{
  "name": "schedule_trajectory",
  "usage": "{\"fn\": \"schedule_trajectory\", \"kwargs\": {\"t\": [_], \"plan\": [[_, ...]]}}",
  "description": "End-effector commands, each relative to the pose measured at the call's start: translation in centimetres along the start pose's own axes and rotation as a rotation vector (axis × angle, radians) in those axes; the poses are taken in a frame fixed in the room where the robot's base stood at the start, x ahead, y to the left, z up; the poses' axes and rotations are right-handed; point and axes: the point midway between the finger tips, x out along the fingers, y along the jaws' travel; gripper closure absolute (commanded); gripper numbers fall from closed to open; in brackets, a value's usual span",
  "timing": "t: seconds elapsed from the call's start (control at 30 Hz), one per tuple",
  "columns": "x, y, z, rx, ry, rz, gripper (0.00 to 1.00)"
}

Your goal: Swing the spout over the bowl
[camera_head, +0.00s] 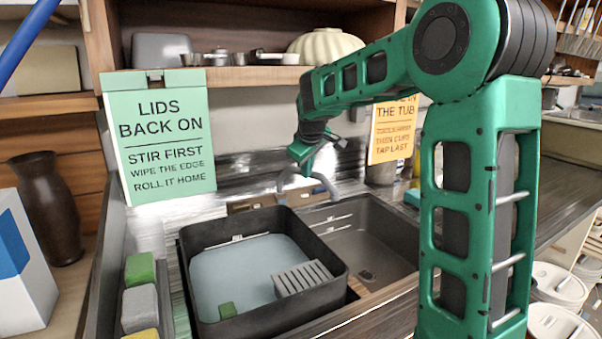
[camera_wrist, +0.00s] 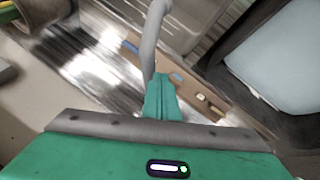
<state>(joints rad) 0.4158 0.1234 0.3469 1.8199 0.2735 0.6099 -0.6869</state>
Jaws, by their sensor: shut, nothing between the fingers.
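The grey curved spout (camera_head: 325,184) stands behind the sink. Its outer end hangs near the back edge of the right sink bowl (camera_head: 372,235), to the right of the black tub. In the wrist view the spout (camera_wrist: 152,42) runs up from just beyond my fingertips and bends right at the top. My gripper (camera_head: 304,168) is shut and empty, pointing down close beside the spout. In the wrist view the green fingers (camera_wrist: 160,90) are together and overlap the spout's lower part; I cannot tell if they touch it. The spout's base is hidden.
A black tub (camera_head: 334,270) of pale liquid with a grey ribbed block stands left of the bowl. Sponges (camera_head: 140,302) lie along the left edge. A green sign (camera_head: 160,140) stands behind left, and a shelf (camera_head: 255,77) runs above. The right bowl is empty.

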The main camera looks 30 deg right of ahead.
Motion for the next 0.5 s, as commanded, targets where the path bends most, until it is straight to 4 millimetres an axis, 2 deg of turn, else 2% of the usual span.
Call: {"fn": "schedule_trajectory", "kwargs": {"t": [0.27,0.5], "plan": [[0.0,0.1,0.0,0.000,0.000,0.000,1.00],[0.7,1.9,0.3,0.000,0.001,0.001,1.00]]}}
